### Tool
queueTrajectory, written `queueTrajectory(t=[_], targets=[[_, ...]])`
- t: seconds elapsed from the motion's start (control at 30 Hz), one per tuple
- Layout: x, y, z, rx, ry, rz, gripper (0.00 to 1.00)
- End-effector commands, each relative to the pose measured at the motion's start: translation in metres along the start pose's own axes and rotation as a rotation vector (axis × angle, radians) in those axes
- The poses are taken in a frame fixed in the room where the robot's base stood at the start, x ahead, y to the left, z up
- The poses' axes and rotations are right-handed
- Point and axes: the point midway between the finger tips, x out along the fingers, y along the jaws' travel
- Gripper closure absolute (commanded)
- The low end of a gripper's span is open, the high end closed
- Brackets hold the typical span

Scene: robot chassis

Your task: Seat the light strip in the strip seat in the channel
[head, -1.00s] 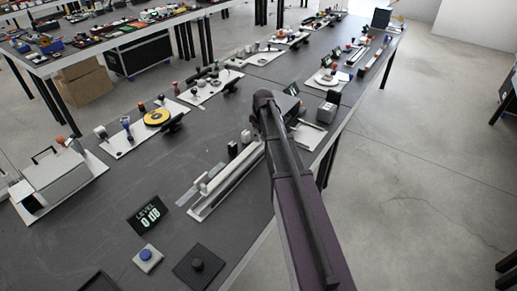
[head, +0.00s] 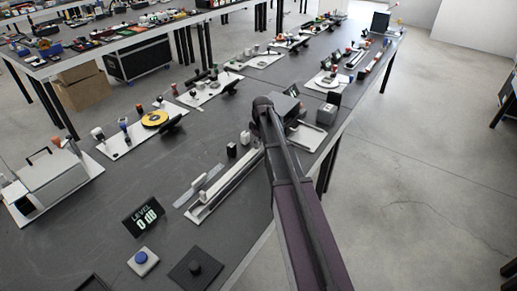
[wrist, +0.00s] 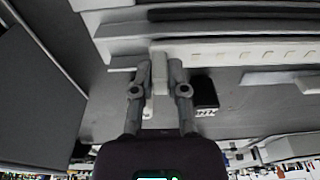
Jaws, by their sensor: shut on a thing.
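The light strip (wrist: 250,52) is a pale bar with a row of small yellowish marks, running to the right in the wrist view. My gripper (wrist: 160,68) is shut on a pale upright tab at the strip's left end. The channel (wrist: 120,30) lies just beyond the strip and parallel to it, with a dark groove along it. The strip is right against the channel's near side in the picture; I cannot tell its height or whether it sits in the seat. In the head view the long channel (head: 222,191) shows, while my arm hides the gripper and the channel's far end.
A thin pale plate with a white block (head: 199,182) lies left of the channel. A small dark block (head: 231,151) and a white block (head: 245,138) stand near its far end. A level display (head: 144,217), a blue button (head: 142,258) and a black knob (head: 195,267) stand in front.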

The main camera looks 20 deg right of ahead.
Motion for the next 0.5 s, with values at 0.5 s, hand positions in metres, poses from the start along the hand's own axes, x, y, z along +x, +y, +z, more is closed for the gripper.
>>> queueTrajectory(t=[0.5], targets=[[0.0103, -0.0002, 0.0009, 0.000, 0.000, 0.000, 1.00]])
